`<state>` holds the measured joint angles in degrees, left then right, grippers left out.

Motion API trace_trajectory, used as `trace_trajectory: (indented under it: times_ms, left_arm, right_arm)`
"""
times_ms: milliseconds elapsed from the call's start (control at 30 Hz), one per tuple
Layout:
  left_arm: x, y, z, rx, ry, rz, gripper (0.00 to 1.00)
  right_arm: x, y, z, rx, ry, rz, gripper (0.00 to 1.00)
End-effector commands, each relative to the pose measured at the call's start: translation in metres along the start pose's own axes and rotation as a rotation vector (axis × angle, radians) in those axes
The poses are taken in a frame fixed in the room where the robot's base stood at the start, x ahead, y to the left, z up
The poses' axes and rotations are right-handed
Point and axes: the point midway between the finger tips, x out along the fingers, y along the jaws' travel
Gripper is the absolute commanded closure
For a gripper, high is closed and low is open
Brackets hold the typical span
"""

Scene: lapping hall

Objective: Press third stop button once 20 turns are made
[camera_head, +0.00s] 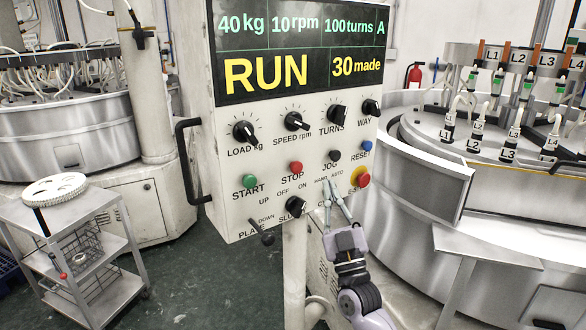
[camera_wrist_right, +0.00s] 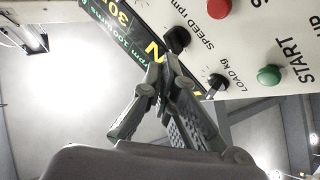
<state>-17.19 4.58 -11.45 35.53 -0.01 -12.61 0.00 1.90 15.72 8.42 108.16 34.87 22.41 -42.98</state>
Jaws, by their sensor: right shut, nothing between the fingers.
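The control panel (camera_head: 222,170) stands upright in the middle of the head view. Its display (camera_head: 302,50) reads 40 kg, 10 rpm, 100 turns, A, RUN and 30 made. The red STOP button (camera_head: 295,167) sits between the green START button (camera_head: 250,181) and the black JOG button (camera_head: 333,156). In the wrist view a red button (camera_wrist_right: 217,8) and the green START button (camera_wrist_right: 268,75) show. My right gripper (camera_head: 329,184) is shut and empty, its fingertips in front of the panel's lower right, below JOG. It also shows in the wrist view (camera_wrist_right: 165,55). My left gripper is out of view.
A red mushroom button (camera_head: 362,180) on yellow and a blue RESET button (camera_head: 367,145) are close to the right gripper. Dials line the panel above the buttons. A wheeled cart (camera_head: 85,235) stands left. A round lapping machine (camera_head: 480,140) with labelled stations fills the right.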

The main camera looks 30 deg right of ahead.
Motion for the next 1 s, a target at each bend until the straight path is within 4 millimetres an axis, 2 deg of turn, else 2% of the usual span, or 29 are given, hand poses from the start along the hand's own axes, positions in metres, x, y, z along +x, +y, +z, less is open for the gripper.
trace_trajectory:
  times_ms: [500, 1000]
  left_arm:
    - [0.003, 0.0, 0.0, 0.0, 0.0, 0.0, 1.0]
    - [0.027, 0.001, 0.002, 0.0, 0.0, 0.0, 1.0]
  right_arm:
    - [0.005, -0.003, 0.002, -0.001, 0.006, 0.003, 1.0]
    - [0.05, -0.035, 0.035, 0.0, 0.005, 0.003, 1.0]
